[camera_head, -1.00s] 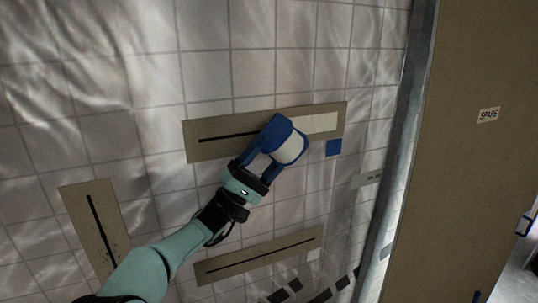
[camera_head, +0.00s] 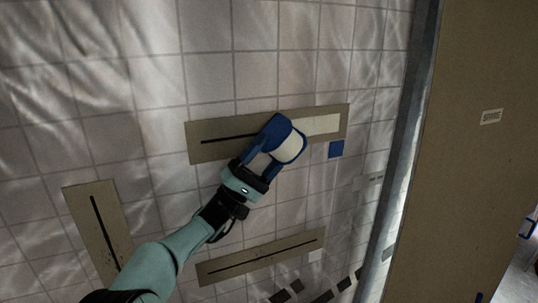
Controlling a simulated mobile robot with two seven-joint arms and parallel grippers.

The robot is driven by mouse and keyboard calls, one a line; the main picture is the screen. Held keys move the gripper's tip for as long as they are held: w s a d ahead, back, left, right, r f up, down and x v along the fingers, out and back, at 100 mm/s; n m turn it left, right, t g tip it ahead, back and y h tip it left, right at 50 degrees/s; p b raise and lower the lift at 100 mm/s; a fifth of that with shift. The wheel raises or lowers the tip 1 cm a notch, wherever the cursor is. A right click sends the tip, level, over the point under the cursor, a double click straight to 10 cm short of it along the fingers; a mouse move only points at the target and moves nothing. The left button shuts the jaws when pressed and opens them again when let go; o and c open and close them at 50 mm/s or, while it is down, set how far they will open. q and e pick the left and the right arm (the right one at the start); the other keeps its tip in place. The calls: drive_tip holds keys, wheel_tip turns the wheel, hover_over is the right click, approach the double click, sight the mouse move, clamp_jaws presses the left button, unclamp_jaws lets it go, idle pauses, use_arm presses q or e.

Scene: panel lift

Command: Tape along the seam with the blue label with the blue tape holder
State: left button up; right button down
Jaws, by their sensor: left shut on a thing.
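The blue tape holder (camera_head: 273,129) with its pale tape roll (camera_head: 291,148) is in my left gripper (camera_head: 262,165), which is shut on it. It lies over the middle of the upper tan strip (camera_head: 199,152) on the tiled wall. That strip has a dark seam (camera_head: 228,138) to the left of the holder. A pale length of tape (camera_head: 320,124) covers the strip to the right of the holder. The blue label (camera_head: 336,149) is on the wall just below the strip's right end. The seam directly under the holder is hidden. My right gripper is not in view.
Another tan strip with a dark seam (camera_head: 262,257) is lower on the wall, with a whitish label (camera_head: 315,255) near its right end. A tilted tan strip (camera_head: 84,213) is at left. A grey post (camera_head: 402,150) and brown panel (camera_head: 480,190) stand at right.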

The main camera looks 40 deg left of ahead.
use_arm(q)
drive_tip(key=shift+w+a, duration=0.15)
drive_tip(key=shift+a, duration=0.15)
